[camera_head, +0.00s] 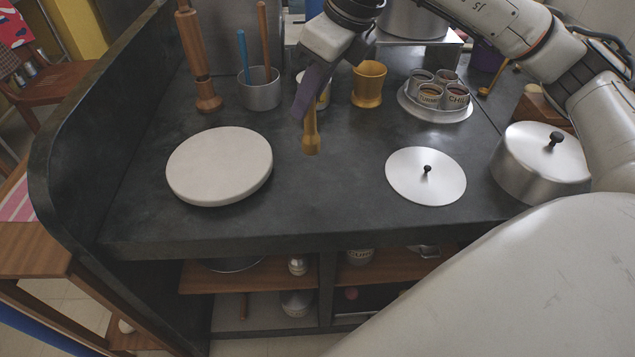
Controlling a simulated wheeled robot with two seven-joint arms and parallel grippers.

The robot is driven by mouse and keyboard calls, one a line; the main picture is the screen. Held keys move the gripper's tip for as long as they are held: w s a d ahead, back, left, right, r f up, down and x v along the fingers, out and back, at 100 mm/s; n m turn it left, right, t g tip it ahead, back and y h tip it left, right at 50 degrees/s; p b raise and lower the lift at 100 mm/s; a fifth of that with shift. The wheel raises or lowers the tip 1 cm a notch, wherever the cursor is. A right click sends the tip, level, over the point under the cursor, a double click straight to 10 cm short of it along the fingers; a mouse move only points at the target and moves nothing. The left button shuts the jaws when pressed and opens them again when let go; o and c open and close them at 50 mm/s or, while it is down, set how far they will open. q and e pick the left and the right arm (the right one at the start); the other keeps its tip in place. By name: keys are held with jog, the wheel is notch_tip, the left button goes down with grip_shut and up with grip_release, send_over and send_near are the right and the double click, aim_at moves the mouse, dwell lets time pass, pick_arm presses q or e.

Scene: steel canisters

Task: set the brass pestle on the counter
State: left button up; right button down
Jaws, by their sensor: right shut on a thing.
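The brass pestle (311,138) hangs below my right gripper (309,106), upright with its thick end down. My right gripper is shut on the pestle's upper part, which the fingers hide. The pestle is over the middle of the dark counter (325,190); I cannot tell whether its lower end touches the top. My left gripper is not in view.
A brass mortar (369,84) stands behind and right of the pestle. A round white board (219,165) lies left, a flat steel lid (426,176) right. Steel canisters (436,92) stand on a tray. A lidded pot (541,165) is far right. The counter's front middle is clear.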

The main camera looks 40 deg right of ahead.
notch_tip(320, 180, down, 9)
jog(key=w+d+m+h+b, duration=0.1)
jog(key=d+m+h+b, duration=0.1)
jog(key=m, duration=0.4)
jog(key=shift+w+d, duration=0.15)
jog(key=shift+d, duration=0.1)
jog(key=shift+r, duration=0.1)
jog(key=c, duration=1.6)
grip_release()
